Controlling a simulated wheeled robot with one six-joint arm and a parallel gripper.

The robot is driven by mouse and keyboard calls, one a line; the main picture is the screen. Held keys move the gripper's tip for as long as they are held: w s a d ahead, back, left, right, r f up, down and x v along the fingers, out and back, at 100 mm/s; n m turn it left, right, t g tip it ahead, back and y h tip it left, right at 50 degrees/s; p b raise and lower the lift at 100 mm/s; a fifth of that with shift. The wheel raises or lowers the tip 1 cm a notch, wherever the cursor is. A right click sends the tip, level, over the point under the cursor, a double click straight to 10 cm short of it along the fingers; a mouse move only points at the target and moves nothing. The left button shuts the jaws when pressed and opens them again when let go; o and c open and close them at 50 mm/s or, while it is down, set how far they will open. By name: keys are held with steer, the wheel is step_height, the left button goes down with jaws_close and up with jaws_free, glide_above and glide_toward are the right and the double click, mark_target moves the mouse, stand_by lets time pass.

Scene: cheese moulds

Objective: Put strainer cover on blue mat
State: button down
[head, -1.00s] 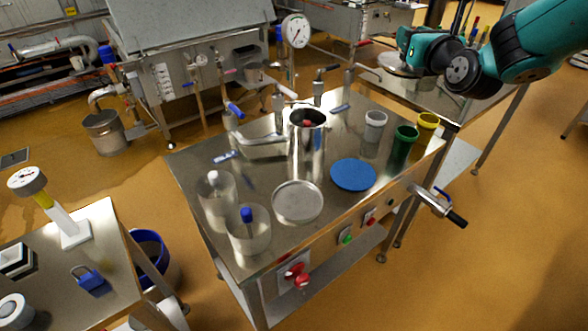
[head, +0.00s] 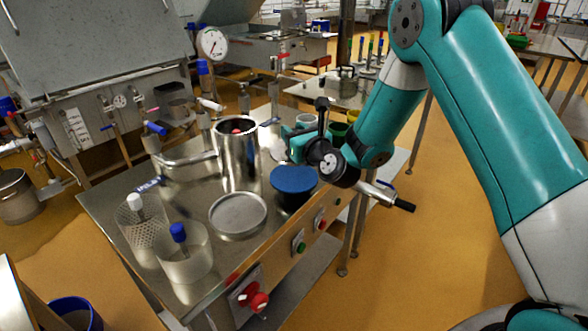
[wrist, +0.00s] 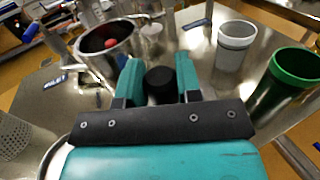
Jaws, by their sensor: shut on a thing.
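My gripper (head: 300,148) is over the right part of the steel table, just above the blue mat (head: 293,179). In the wrist view its teal fingers (wrist: 160,82) are shut on a black knob (wrist: 160,86), which I take to be the grip of the strainer cover. The rest of the cover cannot be made out. The blue mat lies near the table's front edge, with a dark patch along its near side. The wrist view does not show the mat.
A flat round metal dish (head: 238,214) lies left of the mat. A tall steel pot (head: 237,160) stands behind them. A perforated strainer (head: 140,225) and a clear beaker (head: 183,258) are at front left. White (wrist: 235,45) and green (wrist: 285,80) cups stand close on the right.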

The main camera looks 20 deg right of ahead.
steer(key=shift+f+b, duration=2.05)
steer(key=shift+f, duration=1.15)
steer(key=c, duration=0.8)
jaws_free()
steer(key=shift+r, duration=0.2)
steer(key=b+v, duration=1.1)
steer(key=s+a+n+g+y, duration=0.7)
steer(key=s+a+n+g, duration=0.6)
steer(key=n, duration=1.3)
steer(key=s+d+f+n+g+h, duration=0.1)
steer(key=s+d+n+g+h, duration=0.1)
steer(key=s+n, duration=0.5)
steer(key=s+d+f+n+g+h, duration=0.1)
steer(key=s+d+n+g+h, duration=0.1)
steer(key=s+d+n+h, duration=0.2)
steer(key=s+n+b, duration=0.1)
steer(key=s+n, duration=0.2)
steer(key=s, duration=0.1)
steer(key=shift+s+n+g+h, duration=0.3)
steer(key=shift+s+h, duration=0.1)
